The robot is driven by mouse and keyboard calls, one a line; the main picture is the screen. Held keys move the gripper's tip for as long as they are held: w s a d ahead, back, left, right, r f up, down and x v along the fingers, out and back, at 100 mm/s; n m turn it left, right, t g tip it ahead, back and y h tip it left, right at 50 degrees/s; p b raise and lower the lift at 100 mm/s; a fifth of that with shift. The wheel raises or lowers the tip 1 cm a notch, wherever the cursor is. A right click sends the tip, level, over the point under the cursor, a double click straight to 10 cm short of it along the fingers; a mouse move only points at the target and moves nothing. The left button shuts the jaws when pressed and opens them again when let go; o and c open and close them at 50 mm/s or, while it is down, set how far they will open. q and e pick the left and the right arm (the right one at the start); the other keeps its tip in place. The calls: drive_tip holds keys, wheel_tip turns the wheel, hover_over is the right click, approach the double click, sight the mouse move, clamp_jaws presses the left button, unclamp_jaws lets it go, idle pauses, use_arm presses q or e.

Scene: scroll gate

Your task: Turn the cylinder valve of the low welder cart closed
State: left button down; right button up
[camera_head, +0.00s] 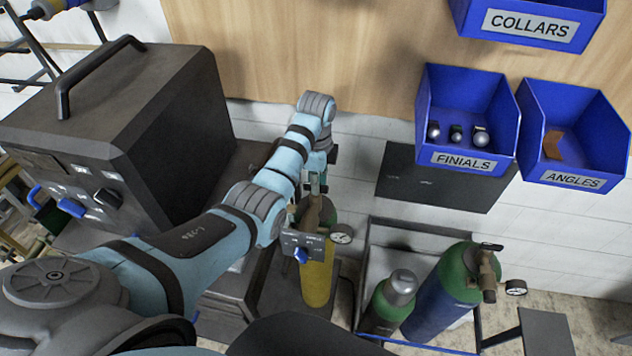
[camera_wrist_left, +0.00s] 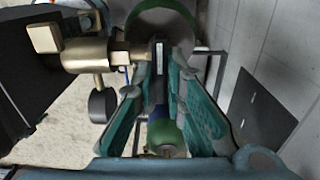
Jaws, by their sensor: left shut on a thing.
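The welder cart carries a dark grey welder box (camera_head: 130,130) and a yellow gas cylinder (camera_head: 316,280) with a green shoulder. The cylinder's brass valve (camera_wrist_left: 85,55) shows at the left in the wrist view, with a dark round part below it. My left gripper (camera_head: 317,185) reaches down over the top of the cylinder. In the wrist view my left gripper (camera_wrist_left: 158,60) has its teal-padded fingers closed on a thin dark piece at the valve, which I take as the valve handle. My right gripper is out of view.
A pressure gauge (camera_head: 341,234) and a small panel with a blue knob (camera_head: 301,255) sit close beside the yellow cylinder. A second rack holds a blue cylinder (camera_head: 440,305) and a small green cylinder (camera_head: 388,305). Blue wall bins (camera_head: 468,115) hang to the right.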

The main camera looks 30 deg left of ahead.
use_arm(q)
drive_tip(key=shift+a+r, duration=0.1)
drive_tip(key=c, duration=1.7)
unclamp_jaws()
drive_tip(key=shift+o, duration=0.2)
